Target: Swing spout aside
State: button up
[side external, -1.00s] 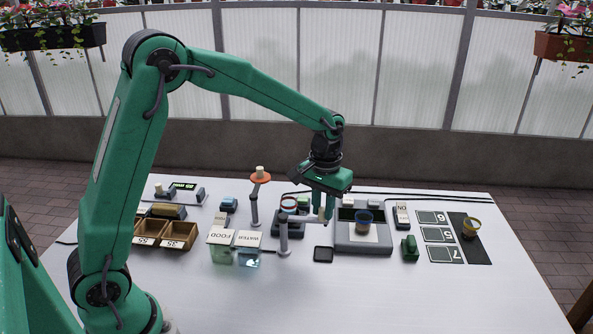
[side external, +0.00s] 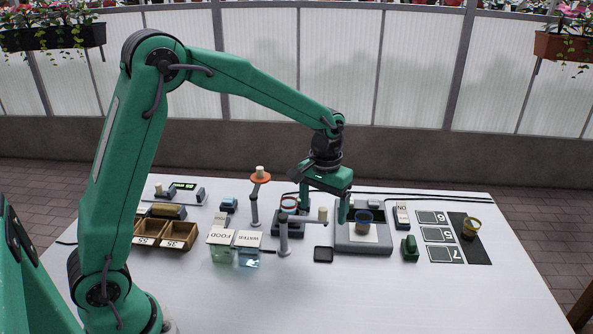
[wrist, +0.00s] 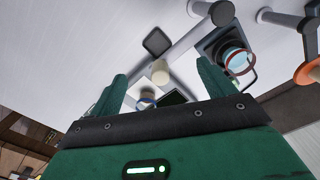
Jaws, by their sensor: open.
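The spout is a grey post (side external: 283,245) with a level arm that ends in a cream knob (side external: 323,214), in the side view. My gripper (side external: 322,218) is open above the spout arm, one finger on each side of the knob. In the wrist view the cream knob (wrist: 160,72) shows between the spread fingers of my gripper (wrist: 162,72), apart from both. How high the fingertips are relative to the knob is hard to tell.
A post with an orange disc (side external: 260,178) stands behind left. Food (side external: 221,256) and water (side external: 249,258) containers stand left. A black pad (side external: 323,255) lies in front.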

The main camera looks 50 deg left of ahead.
jog(key=shift+r, duration=3.3)
jog(key=shift+r, duration=0.1)
jog(key=shift+s+a+r, duration=0.1)
jog(key=shift+s+r, duration=0.3)
jog(key=s+a+r+m+t, duration=0.1)
jog(key=s+r+t, duration=0.1)
jog(key=s, duration=0.9)
jog(key=s+a+r+m+t, duration=0.1)
jog(key=s+r+m+t, duration=0.1)
jog(key=s, duration=0.9)
jog(key=shift+s+a+r+t, duration=0.2)
jog(key=shift+s+t, duration=0.05)
jog(key=shift+t, duration=0.55)
